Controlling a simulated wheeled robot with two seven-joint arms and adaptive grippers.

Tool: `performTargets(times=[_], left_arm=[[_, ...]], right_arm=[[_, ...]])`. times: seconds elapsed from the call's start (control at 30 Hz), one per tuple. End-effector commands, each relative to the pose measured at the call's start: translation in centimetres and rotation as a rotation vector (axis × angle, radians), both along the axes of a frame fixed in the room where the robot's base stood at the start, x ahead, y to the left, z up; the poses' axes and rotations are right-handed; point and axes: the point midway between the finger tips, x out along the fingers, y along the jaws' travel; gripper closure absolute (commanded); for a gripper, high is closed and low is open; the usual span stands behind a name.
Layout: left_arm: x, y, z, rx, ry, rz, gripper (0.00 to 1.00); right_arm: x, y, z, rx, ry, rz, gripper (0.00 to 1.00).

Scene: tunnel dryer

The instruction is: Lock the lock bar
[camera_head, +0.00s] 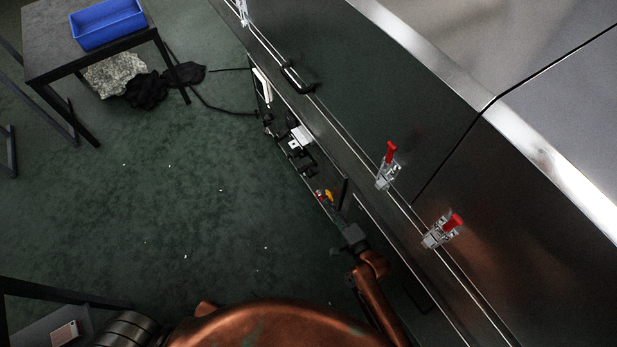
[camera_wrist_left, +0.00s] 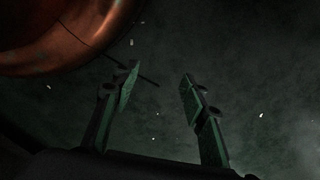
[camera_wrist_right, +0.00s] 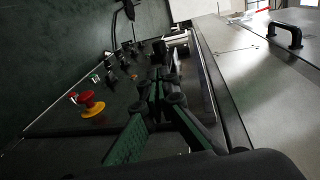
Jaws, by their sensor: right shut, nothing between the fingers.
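Two metal latches with red handles sit along the edge of the large dark machine. The farther latch (camera_head: 385,172) has its red handle pointing up in the head view; the nearer latch (camera_head: 439,234) has its handle leaning to the upper right. I cannot tell which part is the lock bar. My right gripper (camera_head: 344,192) is shut and empty beside the machine's side, left of both latches and apart from them. In the right wrist view its fingers (camera_wrist_right: 157,92) meet over the control panel side. My left gripper (camera_wrist_left: 160,72) is open and empty above the floor.
A red emergency button (camera_wrist_right: 88,98) on a yellow base and several knobs sit near the right gripper. A black handle (camera_head: 298,79) is farther along the machine. A table (camera_head: 45,47) with a blue bin (camera_head: 106,24) stands far left. The green floor between is mostly clear.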

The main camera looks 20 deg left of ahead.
Motion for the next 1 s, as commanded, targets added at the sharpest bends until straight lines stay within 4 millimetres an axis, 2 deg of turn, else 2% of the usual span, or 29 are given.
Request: performTargets(times=[0.13,0.27,0.83,0.93,1.0], left_arm=[[0.3,-0.2,0.6,-0.003,-0.002,0.000,0.60],[0.7,-0.6,2.1,-0.008,-0.002,0.000,0.60],[1.9,-2.1,12.2,-0.037,-0.003,0.005,0.60],[2.6,-2.8,12.9,-0.057,-0.029,0.002,0.60],[3.2,-3.2,12.0,-0.068,-0.052,-0.002,0.60]], right_arm=[[0.5,0.6,-0.2,0.000,0.000,-0.001,1.00],[1.5,1.8,-0.7,0.000,0.002,0.000,1.00],[6.5,8.0,-2.0,0.000,0.002,0.000,1.00],[7.7,9.4,-2.6,0.000,0.003,0.000,1.00],[8.1,9.7,-2.5,-0.002,0.002,0.000,1.00]])
